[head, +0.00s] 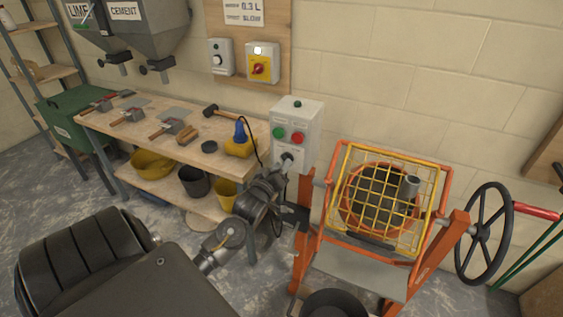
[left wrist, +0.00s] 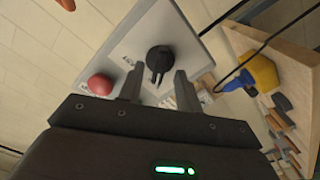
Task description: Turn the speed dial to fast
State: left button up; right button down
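The speed dial is a black knob (left wrist: 159,60) on the pale face of the grey control box (head: 297,125), best seen in the left wrist view. In the head view my gripper mostly hides it. My left gripper (left wrist: 158,80) is open, with its two fingers apart on either side of the dial's lower part; whether they touch it I cannot tell. In the head view the left gripper (head: 284,165) is at the lower part of the box. Markings around the dial are too small to read. My right gripper is not in view.
A red button (head: 298,138) and a green button (head: 279,133) sit above the gripper. The orange mixer with a yellow guard grid (head: 352,165) stands to the right. A workbench (head: 135,135) with trowels is to the left. A black tub (head: 335,304) is on the floor.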

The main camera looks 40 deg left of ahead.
pick_arm(q)
jog(key=shift+w+a, duration=0.2)
jog(key=shift+w, duration=0.5)
